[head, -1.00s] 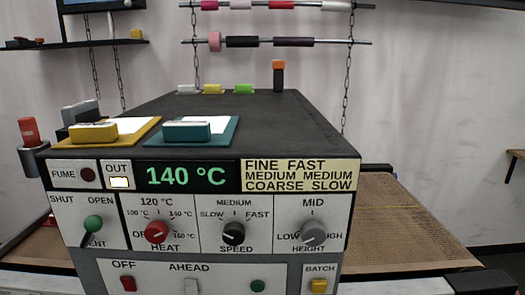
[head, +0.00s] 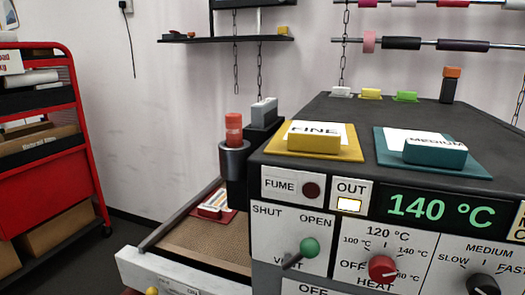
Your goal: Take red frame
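A red frame (head: 229,214) lies on the brown mesh belt at the left side of the machine in the head view. White and light pieces lie on it, and its right part is close to the dark machine side. A yellow frame (head: 350,154) and a teal frame (head: 470,168) lie on top of the machine, each with a white sheet and a block of its own colour. Neither of my grippers shows in the view.
The machine's control panel (head: 330,215) with knobs and a 140 °C display stands at the front. A red and black lamp post (head: 233,150) rises beside the belt (head: 195,235). A red cart (head: 60,190) with boxes stands at the far left, with floor between.

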